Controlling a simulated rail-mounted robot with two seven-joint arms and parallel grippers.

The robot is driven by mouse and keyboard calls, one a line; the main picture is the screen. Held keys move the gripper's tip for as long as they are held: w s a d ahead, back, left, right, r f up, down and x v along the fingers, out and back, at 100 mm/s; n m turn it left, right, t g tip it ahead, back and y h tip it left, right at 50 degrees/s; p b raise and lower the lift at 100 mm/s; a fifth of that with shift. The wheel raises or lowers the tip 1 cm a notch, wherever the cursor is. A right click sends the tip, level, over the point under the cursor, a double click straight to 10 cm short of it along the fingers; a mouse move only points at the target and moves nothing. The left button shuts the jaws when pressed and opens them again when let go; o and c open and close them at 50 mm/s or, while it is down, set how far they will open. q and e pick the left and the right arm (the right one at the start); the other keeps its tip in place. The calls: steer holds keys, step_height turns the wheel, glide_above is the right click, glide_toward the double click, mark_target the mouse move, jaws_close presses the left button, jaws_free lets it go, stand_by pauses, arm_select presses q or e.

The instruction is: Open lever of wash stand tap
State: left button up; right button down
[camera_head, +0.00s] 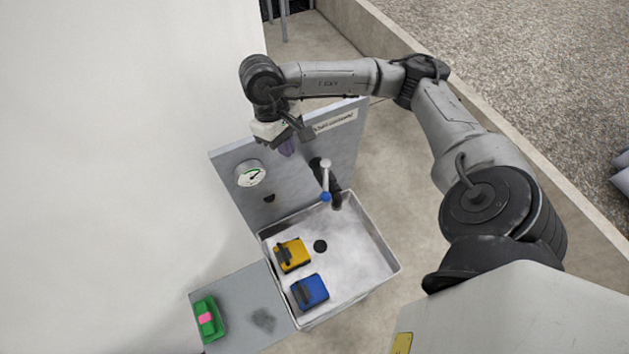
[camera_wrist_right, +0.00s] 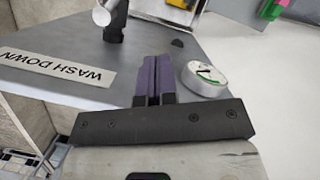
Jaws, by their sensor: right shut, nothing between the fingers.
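The wash stand tap has a black body (camera_head: 336,200) on the grey back panel, above the basin. Its lever (camera_head: 326,176) is a pale rod with a blue end, slanting down over the basin's back edge. In the right wrist view, a pale rounded lever end (camera_wrist_right: 103,15) and the black tap body (camera_wrist_right: 117,25) show at the top left, partly cut off. My right gripper (camera_head: 288,148) is at the panel's upper part, left of and above the lever and apart from it. Its purple fingers (camera_wrist_right: 152,72) are together and empty. My left gripper is out of view.
A round gauge (camera_head: 250,174) and a WASH DOWN label (camera_wrist_right: 55,68) are on the panel.

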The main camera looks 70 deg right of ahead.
mark_target(326, 180)
steer(key=s+f+p, duration=0.4)
steer(key=s+f, duration=0.3)
steer(key=f, duration=0.3)
steer(key=shift+s+a+p, duration=0.15)
steer(key=shift+a+p, duration=0.25)
steer(key=shift+f, duration=0.1)
